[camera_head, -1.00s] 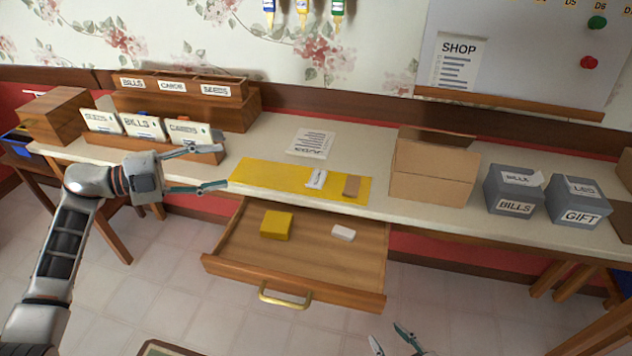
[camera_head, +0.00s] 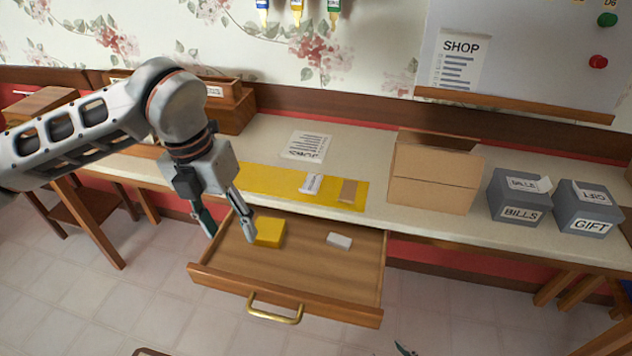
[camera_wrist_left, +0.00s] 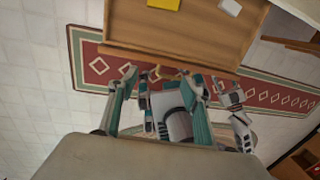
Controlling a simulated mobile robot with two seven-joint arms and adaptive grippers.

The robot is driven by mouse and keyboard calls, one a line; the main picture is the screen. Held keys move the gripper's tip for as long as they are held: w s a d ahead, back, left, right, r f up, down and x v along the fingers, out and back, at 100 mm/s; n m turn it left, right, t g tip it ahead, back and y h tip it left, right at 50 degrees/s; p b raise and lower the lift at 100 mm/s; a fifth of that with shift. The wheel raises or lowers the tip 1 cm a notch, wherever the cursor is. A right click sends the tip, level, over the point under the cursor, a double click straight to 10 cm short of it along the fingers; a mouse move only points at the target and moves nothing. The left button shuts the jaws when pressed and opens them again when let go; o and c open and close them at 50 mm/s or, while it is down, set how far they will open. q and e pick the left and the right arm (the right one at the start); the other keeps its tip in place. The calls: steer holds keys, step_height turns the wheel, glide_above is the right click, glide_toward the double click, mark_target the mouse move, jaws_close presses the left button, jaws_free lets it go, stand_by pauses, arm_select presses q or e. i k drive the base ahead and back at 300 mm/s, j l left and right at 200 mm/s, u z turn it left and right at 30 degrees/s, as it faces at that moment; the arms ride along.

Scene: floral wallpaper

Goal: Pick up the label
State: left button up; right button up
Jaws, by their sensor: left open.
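A small white label (camera_head: 311,183) with dark print lies on the yellow mat (camera_head: 262,184) on the worktop, left of a small brown piece (camera_head: 348,192). My left gripper (camera_head: 230,234) is open and empty, pointing down over the left part of the open drawer (camera_head: 320,268), apart from the label. In the left wrist view its two fingers (camera_wrist_left: 162,80) are spread in front of the drawer front (camera_wrist_left: 170,55). Only a fingertip of my right gripper (camera_head: 404,349) shows at the bottom edge; its state cannot be told.
The drawer holds a yellow block (camera_head: 270,233) and a white block (camera_head: 339,240). A printed sheet (camera_head: 307,146) lies behind the mat. A cardboard box (camera_head: 432,180) and grey boxes (camera_head: 516,197) stand to the right. My left arm hides most card holders.

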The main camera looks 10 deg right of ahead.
mark_target(311, 184)
steer(key=i+l, duration=0.65)
steer(key=l, duration=0.25)
